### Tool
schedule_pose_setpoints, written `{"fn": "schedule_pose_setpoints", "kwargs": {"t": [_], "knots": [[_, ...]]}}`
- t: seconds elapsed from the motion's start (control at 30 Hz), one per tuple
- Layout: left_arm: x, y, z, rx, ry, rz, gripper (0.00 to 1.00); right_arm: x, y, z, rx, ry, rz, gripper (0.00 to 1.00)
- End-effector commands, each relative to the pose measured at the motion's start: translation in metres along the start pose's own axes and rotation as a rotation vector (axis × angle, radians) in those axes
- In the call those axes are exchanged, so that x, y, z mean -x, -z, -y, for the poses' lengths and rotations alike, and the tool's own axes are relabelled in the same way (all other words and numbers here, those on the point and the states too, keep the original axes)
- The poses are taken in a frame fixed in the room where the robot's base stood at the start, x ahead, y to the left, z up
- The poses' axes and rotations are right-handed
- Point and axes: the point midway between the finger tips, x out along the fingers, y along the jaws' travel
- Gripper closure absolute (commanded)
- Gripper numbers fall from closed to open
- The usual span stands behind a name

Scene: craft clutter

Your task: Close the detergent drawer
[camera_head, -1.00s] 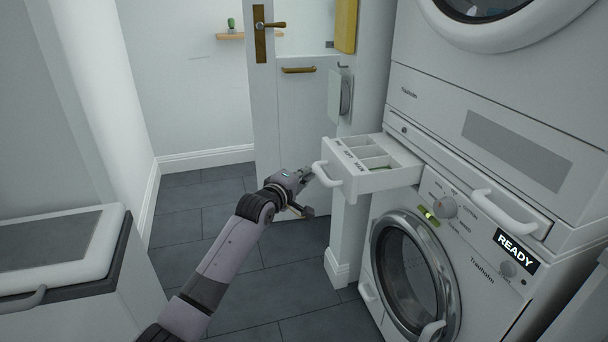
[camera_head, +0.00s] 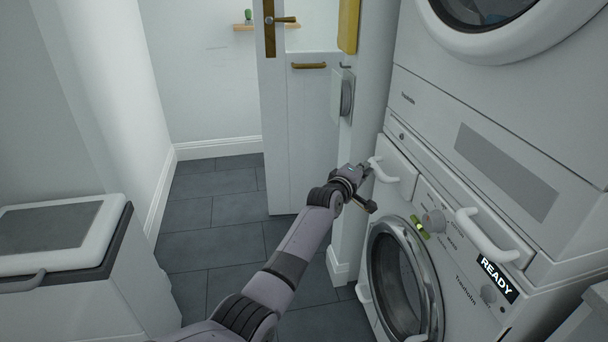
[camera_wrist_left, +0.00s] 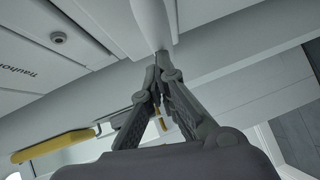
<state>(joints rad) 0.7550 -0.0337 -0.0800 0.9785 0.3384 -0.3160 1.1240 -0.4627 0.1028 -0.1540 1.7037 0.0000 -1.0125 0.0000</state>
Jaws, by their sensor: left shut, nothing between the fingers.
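The detergent drawer (camera_head: 396,168) is at the upper left of the washing machine (camera_head: 463,262). Its white front sits flush, or nearly flush, with the machine, and its compartments are out of sight. Its handle (camera_head: 381,172) points out towards the left. My left gripper (camera_head: 364,172) is at this handle in the head view. In the left wrist view its fingertips (camera_wrist_left: 160,58) are together at the white handle (camera_wrist_left: 153,22), seemingly touching its end, with nothing between them. My right gripper is not in view.
The washer's round door (camera_head: 403,275) is below the drawer. A second white handle (camera_head: 487,236) sticks out to the right. A dryer (camera_head: 500,110) is stacked above. A white door (camera_head: 312,135) and a wall edge stand behind my arm. The dark tiled floor (camera_head: 215,215) is clear.

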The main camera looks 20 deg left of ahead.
Motion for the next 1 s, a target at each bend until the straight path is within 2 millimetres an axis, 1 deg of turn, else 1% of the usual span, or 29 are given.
{"fn": "schedule_pose_setpoints", "kwargs": {"t": [0.1, 0.37, 0.47, 0.57, 0.67, 1.0], "knots": [[-0.005, -0.005, -0.002, 0.002, 0.000, 0.001, 1.00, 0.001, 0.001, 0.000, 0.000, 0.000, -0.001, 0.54], [-0.003, -0.004, -0.001, 0.001, -0.001, 0.000, 1.00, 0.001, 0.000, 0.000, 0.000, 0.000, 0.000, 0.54], [0.001, -0.005, -0.001, 0.002, 0.000, 0.001, 1.00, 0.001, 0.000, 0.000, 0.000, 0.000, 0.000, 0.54], [0.009, -0.005, -0.001, 0.001, -0.002, 0.002, 1.00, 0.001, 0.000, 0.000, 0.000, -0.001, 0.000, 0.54], [0.021, -0.005, 0.000, 0.002, -0.001, 0.001, 1.00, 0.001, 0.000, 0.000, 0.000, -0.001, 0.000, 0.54], [0.075, -0.005, 0.000, 0.002, -0.001, 0.000, 1.00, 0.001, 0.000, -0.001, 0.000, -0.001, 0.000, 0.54]]}}
